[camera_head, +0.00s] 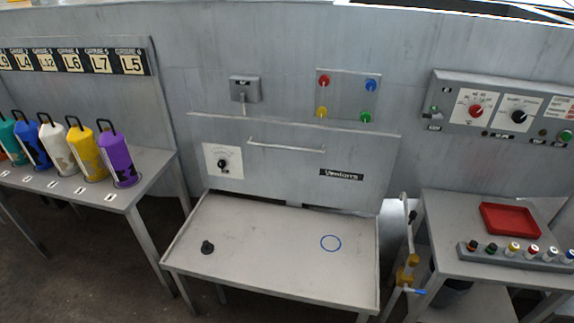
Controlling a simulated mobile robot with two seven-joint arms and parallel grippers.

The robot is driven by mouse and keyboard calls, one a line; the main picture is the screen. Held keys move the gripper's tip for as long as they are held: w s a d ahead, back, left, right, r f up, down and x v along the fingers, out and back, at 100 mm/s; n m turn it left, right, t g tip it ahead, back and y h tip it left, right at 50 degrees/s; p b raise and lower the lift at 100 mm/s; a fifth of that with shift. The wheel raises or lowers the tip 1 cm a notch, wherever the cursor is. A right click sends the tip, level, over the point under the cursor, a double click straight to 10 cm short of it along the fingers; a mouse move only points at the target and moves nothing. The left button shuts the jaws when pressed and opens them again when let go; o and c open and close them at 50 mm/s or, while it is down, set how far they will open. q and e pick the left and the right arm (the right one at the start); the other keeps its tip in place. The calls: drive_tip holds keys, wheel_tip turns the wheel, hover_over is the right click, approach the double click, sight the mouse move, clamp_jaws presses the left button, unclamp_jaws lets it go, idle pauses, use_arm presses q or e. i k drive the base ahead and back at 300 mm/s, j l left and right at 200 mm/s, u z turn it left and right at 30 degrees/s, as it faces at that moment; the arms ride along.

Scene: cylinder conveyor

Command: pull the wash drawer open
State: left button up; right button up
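A grey metal front panel (285,180) sits in the middle of the wall unit, above a low table. It has a long horizontal bar handle (286,146) near its top edge. A dial on a white plate is at its left, and a dark label is at its lower right. I take this panel to be the wash drawer's front, but I cannot read a label that says so. It looks closed against the unit. Neither of my grippers is in view, and nothing touches the handle.
The low table (270,270) in front bears a small black knob (207,247) and a blue ring mark (331,243). Coloured cylinders stand on the left shelf. A red tray (510,219) and a rack of small bottles (515,253) are on the right table.

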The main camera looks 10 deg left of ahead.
sight(342, 167)
drive_tip(key=u, duration=0.75)
drive_tip(key=i+j+u, duration=0.1)
drive_tip(key=i+u, duration=0.2)
drive_tip(key=i, duration=0.2)
drive_tip(key=i+u, duration=0.3)
drive_tip(key=i, duration=0.6)
